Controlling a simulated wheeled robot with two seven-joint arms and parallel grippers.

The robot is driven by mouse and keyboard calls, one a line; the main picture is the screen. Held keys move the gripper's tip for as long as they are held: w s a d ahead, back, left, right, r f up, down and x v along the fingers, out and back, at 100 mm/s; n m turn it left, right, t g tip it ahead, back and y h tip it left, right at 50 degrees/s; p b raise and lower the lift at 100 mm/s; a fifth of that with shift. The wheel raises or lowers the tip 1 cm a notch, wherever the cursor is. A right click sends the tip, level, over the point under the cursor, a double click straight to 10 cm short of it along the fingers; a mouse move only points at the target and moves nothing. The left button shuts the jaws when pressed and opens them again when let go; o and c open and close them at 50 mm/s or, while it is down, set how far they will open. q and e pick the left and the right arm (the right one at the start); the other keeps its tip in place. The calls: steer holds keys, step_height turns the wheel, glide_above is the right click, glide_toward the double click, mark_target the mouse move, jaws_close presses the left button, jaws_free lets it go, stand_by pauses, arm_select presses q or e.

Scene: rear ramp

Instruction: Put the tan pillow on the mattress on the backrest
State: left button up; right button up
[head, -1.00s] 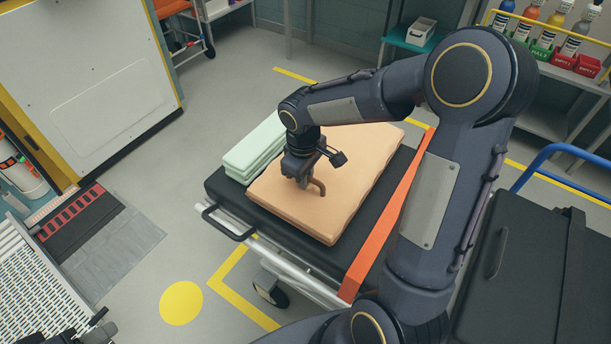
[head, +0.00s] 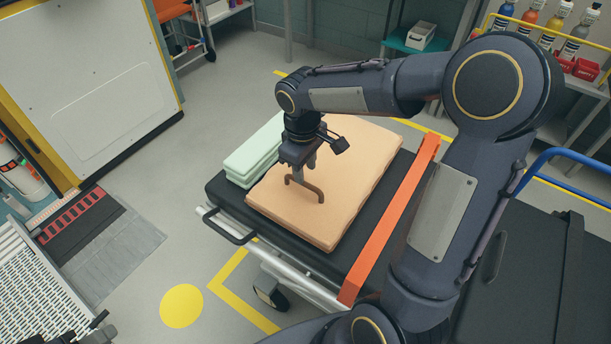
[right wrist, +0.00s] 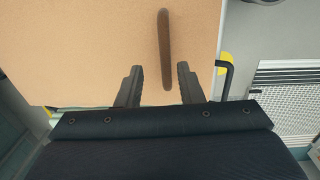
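The tan pillow (head: 350,165) is a thick flat slab with a brown arched handle (head: 318,197) on top. It lies on the black mattress (head: 388,205) of a wheeled stretcher, to the left of the orange strap. My right gripper (head: 302,171) is over the pillow, just above the handle. In the right wrist view, the fingers of my right gripper (right wrist: 160,82) are spread and empty, pointing at the pillow (right wrist: 90,45). The handle (right wrist: 165,48) stands out past the fingertips, nearer the right finger. I cannot make out the backrest joint. My left gripper does not show.
Folded mint-green blankets (head: 258,150) lie beside the pillow on the mattress. An orange strap (head: 395,215) crosses the mattress. A black case (head: 520,265) and a blue rail (head: 570,155) stand at right. Open floor (head: 215,85) is at left.

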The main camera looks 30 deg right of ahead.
step_height(320, 180, up, 6)
steer(key=r, duration=0.1)
steer(key=s+a+m+t+y, duration=0.2)
steer(key=s+m, duration=0.1)
steer(key=s, duration=0.6)
steer(key=s+a+m+t+y, duration=0.2)
steer(key=s+m+t, duration=0.1)
steer(key=s, duration=0.7)
steer(key=shift+f+m+p, duration=0.35)
steer(key=shift+m, duration=0.25)
steer(key=shift+a, duration=0.1)
